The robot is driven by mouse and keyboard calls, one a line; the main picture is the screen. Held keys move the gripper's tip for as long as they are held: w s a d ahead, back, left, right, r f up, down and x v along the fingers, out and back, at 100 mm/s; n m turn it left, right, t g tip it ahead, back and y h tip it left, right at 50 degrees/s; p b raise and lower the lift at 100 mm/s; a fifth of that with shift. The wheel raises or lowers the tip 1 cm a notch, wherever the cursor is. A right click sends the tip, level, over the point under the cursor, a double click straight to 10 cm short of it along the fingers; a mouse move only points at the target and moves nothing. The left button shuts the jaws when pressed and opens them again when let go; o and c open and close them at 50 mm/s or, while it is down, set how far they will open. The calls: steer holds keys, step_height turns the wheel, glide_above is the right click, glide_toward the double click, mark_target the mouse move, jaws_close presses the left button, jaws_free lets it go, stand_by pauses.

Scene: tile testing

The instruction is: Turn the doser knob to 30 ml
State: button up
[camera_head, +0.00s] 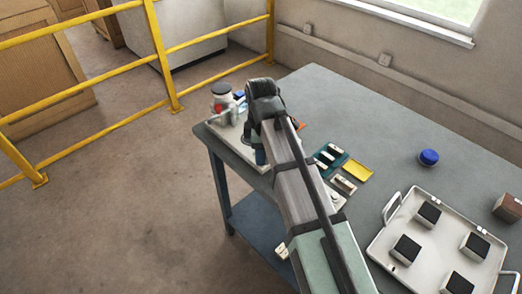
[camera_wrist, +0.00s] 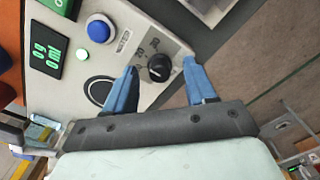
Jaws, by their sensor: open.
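The black doser knob (camera_wrist: 159,68) sits on the light panel of the doser (camera_wrist: 150,30), with small markings around it that are too small to read surely. My gripper (camera_wrist: 160,82) is open in the wrist view. Its blue fingers stand on either side of the knob, apart from it. A dark display (camera_wrist: 50,54) with green characters is on the panel at the upper left. In the head view the light doser base (camera_head: 232,140) is at the table's far left corner, and my arm hides the knob and my fingertips.
A blue button (camera_wrist: 99,28) and a black ring (camera_wrist: 100,90) are near the knob. On the table (camera_head: 340,100) are a teal tray (camera_head: 328,157), a yellow piece (camera_head: 357,170), a blue round object (camera_head: 428,157) and a white tray (camera_head: 382,240) with dark-topped blocks. Yellow rails (camera_head: 165,55) stand beyond.

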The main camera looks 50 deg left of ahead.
steer(key=shift+f, duration=0.2)
steer(key=shift+c, duration=0.3)
jaws_close()
steer(key=shift+m, duration=0.4)
steer(key=m, duration=0.2)
steer(key=shift+m, duration=2.4)
